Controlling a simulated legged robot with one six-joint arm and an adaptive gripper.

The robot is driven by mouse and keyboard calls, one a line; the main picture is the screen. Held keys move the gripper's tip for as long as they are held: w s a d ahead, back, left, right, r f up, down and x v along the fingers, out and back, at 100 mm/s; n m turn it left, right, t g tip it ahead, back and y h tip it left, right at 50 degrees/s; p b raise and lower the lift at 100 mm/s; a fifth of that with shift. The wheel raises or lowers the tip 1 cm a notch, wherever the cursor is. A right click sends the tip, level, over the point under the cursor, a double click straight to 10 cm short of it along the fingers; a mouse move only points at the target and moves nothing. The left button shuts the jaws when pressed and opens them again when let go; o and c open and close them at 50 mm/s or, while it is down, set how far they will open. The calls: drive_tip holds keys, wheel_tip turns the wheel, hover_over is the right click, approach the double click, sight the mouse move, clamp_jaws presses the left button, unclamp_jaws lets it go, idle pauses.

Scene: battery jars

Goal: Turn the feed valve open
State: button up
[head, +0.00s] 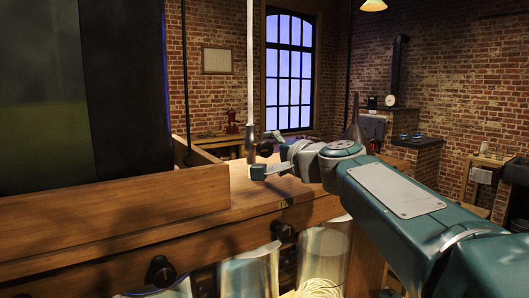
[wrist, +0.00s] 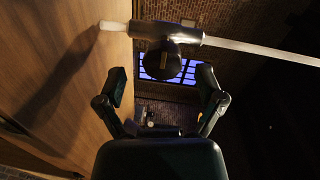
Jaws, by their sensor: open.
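The feed valve (head: 251,143) is a metal fitting on a thin upright white pipe (head: 250,60), above the wooden bench top. Its round black knob (head: 265,149) faces right in the head view. In the wrist view the valve body (wrist: 175,35) and pipe run across the top, and the knob (wrist: 172,62) lies ahead of the jaws. My gripper (head: 266,160) is at the knob's height, close to it. In the wrist view my gripper (wrist: 162,78) has its two fingers spread, one either side of the knob, with gaps showing. I cannot tell whether the fingertips reach past the knob's face.
The wooden bench top (head: 210,204) lies under the valve. A large dark panel (head: 135,90) in a wooden tray stands at the left. Glass jars (head: 250,272) sit below the bench's front edge, near black knobs (head: 283,231). The room behind is open.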

drive_tip(key=v, duration=0.9)
drive_tip(key=shift+f, duration=0.15)
